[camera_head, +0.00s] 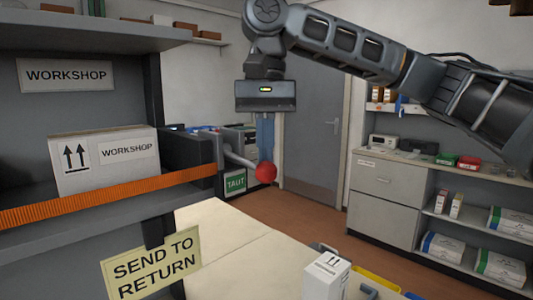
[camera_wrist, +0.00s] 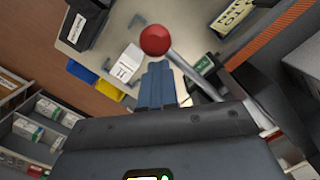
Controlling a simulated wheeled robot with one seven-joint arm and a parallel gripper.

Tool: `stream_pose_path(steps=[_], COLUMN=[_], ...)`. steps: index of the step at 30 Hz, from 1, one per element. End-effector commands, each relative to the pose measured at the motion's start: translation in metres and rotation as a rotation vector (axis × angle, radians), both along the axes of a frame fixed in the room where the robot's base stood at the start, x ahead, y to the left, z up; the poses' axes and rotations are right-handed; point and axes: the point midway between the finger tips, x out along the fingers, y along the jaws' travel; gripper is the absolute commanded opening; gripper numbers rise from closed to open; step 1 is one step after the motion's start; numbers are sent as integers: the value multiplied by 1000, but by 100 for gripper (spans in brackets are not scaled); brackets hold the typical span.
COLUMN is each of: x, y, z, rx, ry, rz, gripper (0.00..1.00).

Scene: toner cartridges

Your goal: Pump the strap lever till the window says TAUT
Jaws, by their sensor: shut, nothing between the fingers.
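The strap lever is a pale rod (camera_head: 238,157) with a red ball knob (camera_head: 266,172), sticking out to the right from a dark ratchet housing (camera_head: 190,157). The knob also shows in the wrist view (camera_wrist: 155,40). Below the rod, a small green window (camera_head: 235,183) reads TAUT. The orange strap (camera_head: 110,194) runs straight from the housing across the shelf front. My gripper (camera_head: 265,155) points down with blue fingers shut and empty. Its tips are just above or beside the knob; I cannot tell whether they touch it. The fingers also show in the wrist view (camera_wrist: 157,70).
A WORKSHOP carton (camera_head: 105,163) sits on the shelf behind the strap. A pale table (camera_head: 232,235) stands below, with a white box (camera_head: 326,276) and yellow bin near its front. A cabinet (camera_head: 385,190) and shelves stand right. Open floor lies between.

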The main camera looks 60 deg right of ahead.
Motion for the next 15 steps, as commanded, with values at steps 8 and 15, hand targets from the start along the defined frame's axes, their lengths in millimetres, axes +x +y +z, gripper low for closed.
stream_pose_path(steps=[8,15], x=[4,5], y=[-3,-6], z=[42,69], rx=[0,0], ry=[-4,-1], rz=[0,-1], gripper=[0,0])
